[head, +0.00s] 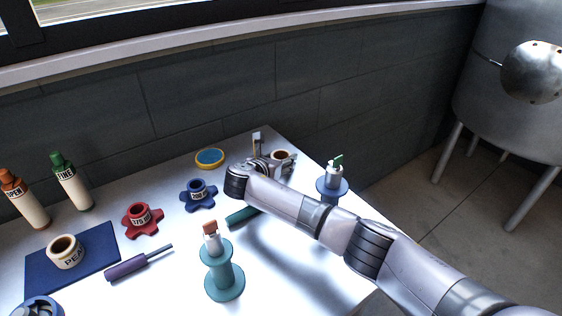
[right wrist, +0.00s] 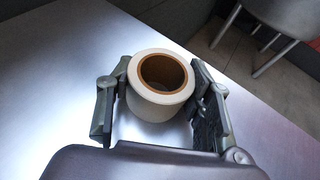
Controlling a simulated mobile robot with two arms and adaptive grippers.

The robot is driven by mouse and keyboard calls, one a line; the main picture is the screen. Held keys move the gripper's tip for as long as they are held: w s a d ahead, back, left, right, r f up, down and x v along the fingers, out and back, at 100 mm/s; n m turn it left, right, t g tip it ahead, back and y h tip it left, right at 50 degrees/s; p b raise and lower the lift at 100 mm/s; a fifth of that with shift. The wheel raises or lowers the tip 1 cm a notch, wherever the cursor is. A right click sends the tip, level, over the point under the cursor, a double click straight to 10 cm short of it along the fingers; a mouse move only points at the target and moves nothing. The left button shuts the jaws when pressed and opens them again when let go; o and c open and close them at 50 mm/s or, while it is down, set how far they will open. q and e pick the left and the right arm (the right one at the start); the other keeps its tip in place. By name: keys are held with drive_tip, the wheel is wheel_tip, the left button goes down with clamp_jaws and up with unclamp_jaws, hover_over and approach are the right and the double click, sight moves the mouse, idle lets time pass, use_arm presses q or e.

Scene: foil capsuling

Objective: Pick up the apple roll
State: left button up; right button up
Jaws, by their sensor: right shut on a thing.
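A cream roll with a brown core (head: 281,155) is at the far right corner of the table, and I take it to be the apple roll; its label is not readable. My right gripper (head: 268,157) is shut on it. In the right wrist view the roll (right wrist: 160,103) stands upright between the two fingers of the right gripper (right wrist: 159,78), its open end facing the camera. I cannot tell whether its base touches the table. My left gripper is not in view.

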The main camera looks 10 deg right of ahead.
drive_tip(key=shift+c, duration=1.3)
